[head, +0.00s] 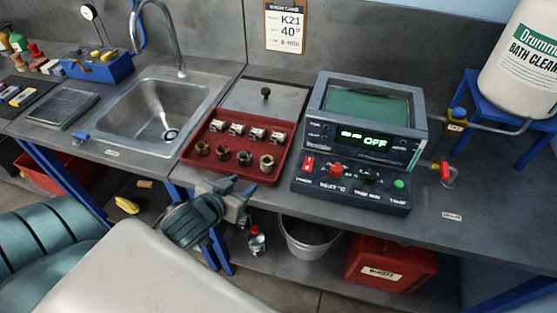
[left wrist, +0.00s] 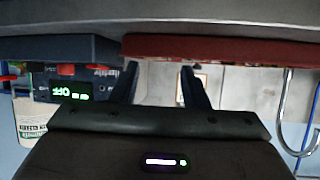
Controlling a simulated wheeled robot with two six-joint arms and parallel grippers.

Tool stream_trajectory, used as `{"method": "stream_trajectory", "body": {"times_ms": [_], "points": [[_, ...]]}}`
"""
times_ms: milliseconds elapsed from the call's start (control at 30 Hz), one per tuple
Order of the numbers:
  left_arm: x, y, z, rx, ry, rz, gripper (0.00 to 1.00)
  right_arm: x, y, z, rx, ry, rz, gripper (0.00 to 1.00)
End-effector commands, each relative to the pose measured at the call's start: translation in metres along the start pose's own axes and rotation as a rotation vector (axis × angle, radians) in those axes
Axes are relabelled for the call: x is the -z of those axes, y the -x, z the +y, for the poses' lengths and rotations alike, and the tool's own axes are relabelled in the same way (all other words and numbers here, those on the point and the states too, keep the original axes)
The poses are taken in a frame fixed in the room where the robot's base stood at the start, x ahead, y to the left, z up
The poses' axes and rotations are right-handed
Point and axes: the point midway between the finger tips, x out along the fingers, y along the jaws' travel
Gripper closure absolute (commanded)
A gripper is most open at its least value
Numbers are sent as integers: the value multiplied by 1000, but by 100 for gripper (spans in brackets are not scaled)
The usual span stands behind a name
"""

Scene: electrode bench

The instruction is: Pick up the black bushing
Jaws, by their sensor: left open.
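The black bushing (head: 243,158) stands in the front row of the red tray (head: 222,172), between a dark reddish bushing (head: 223,153) and a tan one (head: 267,162). My left gripper (head: 236,186) is open and empty, just in front of the tray's front edge, near the black bushing but apart from it. In the left wrist view, which looks upside down, the open fingers (left wrist: 160,82) point toward the bench edge and the red tray (left wrist: 215,48); the bushings are hidden there. My right gripper is not in view.
A brass bushing (head: 203,148) and several silver parts (head: 237,129) share the tray. The ultrasonic bath unit (head: 365,120) stands close on the tray's right. A sink (head: 155,110) lies to the left. A grey lid with a black knob (head: 265,93) is behind the tray.

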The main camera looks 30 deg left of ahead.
Motion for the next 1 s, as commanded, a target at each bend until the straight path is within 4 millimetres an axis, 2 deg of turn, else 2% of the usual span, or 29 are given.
{"method": "stream_trajectory", "body": {"times_ms": [167,433,667,867,1000], "points": [[17,-4,2,-31,12,67,59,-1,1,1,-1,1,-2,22],[21,-43,3,-31,15,69,59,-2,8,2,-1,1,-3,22],[23,-60,4,-33,14,69,59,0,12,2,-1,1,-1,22],[31,-87,6,-33,16,68,59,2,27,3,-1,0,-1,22],[29,-104,6,-33,13,68,59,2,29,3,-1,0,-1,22]]}}
